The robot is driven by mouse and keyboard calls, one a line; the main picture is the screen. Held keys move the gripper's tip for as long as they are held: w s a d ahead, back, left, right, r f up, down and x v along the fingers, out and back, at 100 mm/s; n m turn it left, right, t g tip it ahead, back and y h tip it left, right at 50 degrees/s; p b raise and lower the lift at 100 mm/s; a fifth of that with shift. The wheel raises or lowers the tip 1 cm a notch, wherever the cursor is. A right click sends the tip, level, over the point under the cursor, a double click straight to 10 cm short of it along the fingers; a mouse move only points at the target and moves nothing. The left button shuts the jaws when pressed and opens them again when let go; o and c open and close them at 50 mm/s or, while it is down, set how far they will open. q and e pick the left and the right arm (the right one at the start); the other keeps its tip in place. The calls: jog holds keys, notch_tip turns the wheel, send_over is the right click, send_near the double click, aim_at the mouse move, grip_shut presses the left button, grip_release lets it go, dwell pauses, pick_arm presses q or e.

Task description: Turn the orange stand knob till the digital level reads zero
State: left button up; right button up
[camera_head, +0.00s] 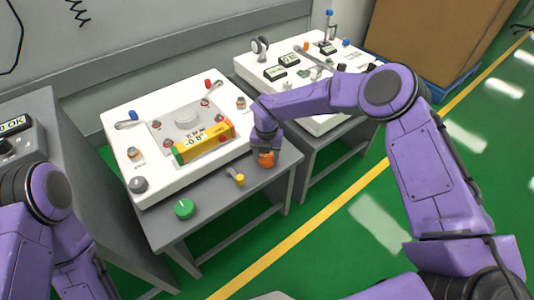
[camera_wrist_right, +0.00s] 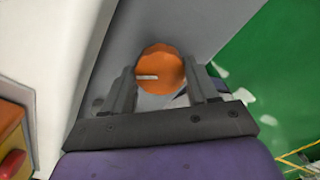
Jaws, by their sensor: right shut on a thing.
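The orange stand knob (camera_head: 267,159) is at the front right edge of the near table. It also shows in the right wrist view (camera_wrist_right: 158,62), with a pale mark across its face. My right gripper (camera_head: 265,151) is shut on the knob; in the wrist view one finger is on each side of it. The yellow digital level (camera_head: 205,143) lies on the white stand plate (camera_head: 160,193), left of my right gripper. Its display has dark characters that I cannot read surely. My left arm is at the lower left, and its gripper does not show.
A green knob (camera_head: 184,208) and a small yellow knob (camera_head: 239,180) are on the table front, left of the orange knob. A second white plate with several instruments (camera_head: 282,60) stands behind right. A dark device with a display (camera_head: 13,125) is at far left.

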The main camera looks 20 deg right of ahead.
aim_at(266, 157)
jog(key=n+p, duration=0.1)
jog(key=n, duration=0.4)
dwell(0.6)
jog(key=o, duration=1.1)
jog(key=shift+c, duration=0.2)
notch_tip(266, 157, up, 11)
jog(key=p, duration=0.1)
jog(key=shift+f, duration=0.2)
